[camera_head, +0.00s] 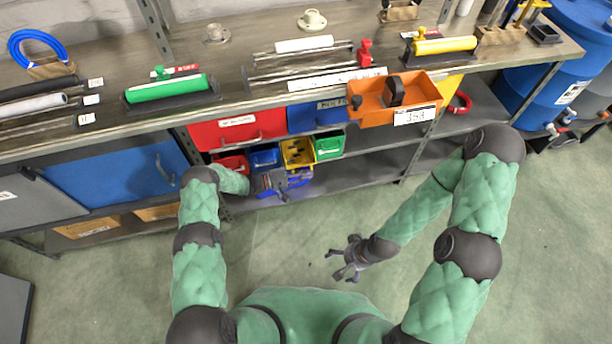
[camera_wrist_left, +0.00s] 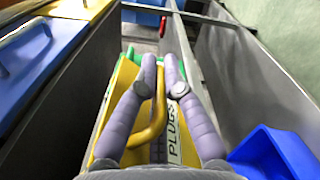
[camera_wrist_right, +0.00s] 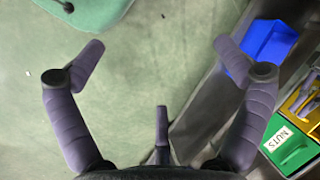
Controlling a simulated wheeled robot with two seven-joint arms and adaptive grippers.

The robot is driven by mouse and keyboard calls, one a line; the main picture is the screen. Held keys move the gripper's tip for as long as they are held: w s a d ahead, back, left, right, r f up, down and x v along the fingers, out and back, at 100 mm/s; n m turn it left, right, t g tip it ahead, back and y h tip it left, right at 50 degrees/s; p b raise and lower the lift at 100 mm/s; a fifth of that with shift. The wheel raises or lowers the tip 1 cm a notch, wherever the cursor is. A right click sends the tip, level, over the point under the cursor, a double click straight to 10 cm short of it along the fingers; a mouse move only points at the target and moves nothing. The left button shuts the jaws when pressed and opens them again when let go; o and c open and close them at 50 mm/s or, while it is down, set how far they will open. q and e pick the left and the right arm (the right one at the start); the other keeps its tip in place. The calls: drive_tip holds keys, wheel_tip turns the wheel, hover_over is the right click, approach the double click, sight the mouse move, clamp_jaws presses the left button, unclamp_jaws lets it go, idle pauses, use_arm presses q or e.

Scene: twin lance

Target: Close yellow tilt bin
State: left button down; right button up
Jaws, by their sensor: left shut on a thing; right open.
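The yellow tilt bin (camera_head: 297,152) is in the row of small bins under the bench, between a blue and a green one. It looks tipped open, with dark and yellow contents showing. Its front has a curved yellow handle (camera_wrist_left: 158,112) and a "PLUGS" label (camera_wrist_left: 174,135) in the left wrist view. My left gripper (camera_head: 277,184) is at the front of this bin, its fingers closed around the handle. Part of the bin front is hidden behind the fingers. My right gripper (camera_head: 345,262) is open and empty above the green floor, apart from the bins; its spread fingers show in the right wrist view (camera_wrist_right: 158,46).
A red bin (camera_head: 230,164), a blue bin (camera_head: 264,157) and a green "NUTS" bin (camera_wrist_right: 287,147) flank it. A blue tray (camera_wrist_left: 275,155) sits low, close to my left gripper. An orange box (camera_head: 370,105) overhangs the bench edge. The floor around my right gripper is clear.

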idle(0.4)
drive_tip(key=c, duration=0.8)
drive_tip(key=shift+w+a+f+m+t, duration=0.2)
drive_tip(key=shift+w+m+t, duration=0.1)
drive_tip(key=shift+w+m, duration=0.45)
drive_tip(key=c, duration=0.9)
drive_tip(key=w+m, duration=0.1)
drive_tip(key=w+m+t, duration=0.1)
drive_tip(key=w+m, duration=0.1)
drive_tip(key=w+a+m+t, duration=0.1)
drive_tip(key=m, duration=0.1)
drive_tip(key=shift+w+a+f+m, duration=0.1)
drive_tip(key=shift+w+f+m, duration=0.15)
drive_tip(key=shift+f, duration=0.1)
clamp_jaws()
drive_tip(key=w+a+r+m+t, duration=0.2)
drive_tip(key=w+a+m+t, duration=0.3)
drive_tip(key=m, duration=0.7)
drive_tip(key=w+a+r+m+t, duration=0.2)
drive_tip(key=w+r+m+t, duration=0.15)
drive_tip(key=w+m, duration=0.6)
drive_tip(key=w+a+f, duration=0.2)
drive_tip(key=w, duration=0.3)
drive_tip(key=w+a+f+m, duration=0.1)
drive_tip(key=w+a+f, duration=0.1)
drive_tip(key=w, duration=0.3)
drive_tip(key=shift+f, duration=0.25)
